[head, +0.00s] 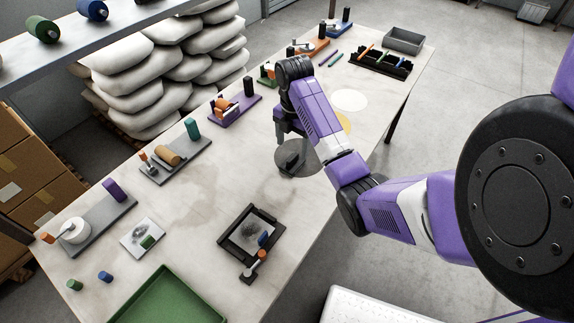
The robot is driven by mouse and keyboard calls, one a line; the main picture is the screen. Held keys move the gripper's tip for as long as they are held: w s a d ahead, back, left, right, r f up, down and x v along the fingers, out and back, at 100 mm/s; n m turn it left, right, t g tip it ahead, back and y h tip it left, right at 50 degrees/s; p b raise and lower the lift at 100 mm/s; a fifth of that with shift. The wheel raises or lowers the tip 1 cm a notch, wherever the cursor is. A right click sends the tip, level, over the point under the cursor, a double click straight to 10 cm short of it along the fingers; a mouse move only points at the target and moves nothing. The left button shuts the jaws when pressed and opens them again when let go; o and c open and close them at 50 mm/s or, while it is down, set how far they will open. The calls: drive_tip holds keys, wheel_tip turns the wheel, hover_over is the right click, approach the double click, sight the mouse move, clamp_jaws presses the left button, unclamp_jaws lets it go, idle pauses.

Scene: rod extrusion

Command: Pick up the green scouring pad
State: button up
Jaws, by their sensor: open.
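A small green block (148,242), which looks like the scouring pad, lies on a white square plate with a grey smudge (134,231) at the lower left of the table. It is too small to make out its texture. My gripper (293,160) is open and points down over a dark round disc (276,156) on the table's right side. It is well apart from the green block, up and to the right of it in the picture. A dark shape shows between or below the fingers; I cannot tell what it is.
A black-framed tray (233,257) with a blue block and an orange-tipped tool stands right of the plate. A green tray (160,304) is at the near edge. Grey and purple fixture boards line the left side. The table's middle (222,190) is clear.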

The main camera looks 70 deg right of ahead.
sight(293, 157)
wheel_tip(293, 157, down, 3)
drive_tip(key=shift+r+b, duration=0.1)
drive_tip(key=shift+b, duration=0.55)
drive_tip(key=shift+d+f+p, duration=0.1)
drive_tip(key=shift+f+p, duration=0.45)
drive_tip(key=shift+f, duration=1.9)
drive_tip(key=c, duration=1.4)
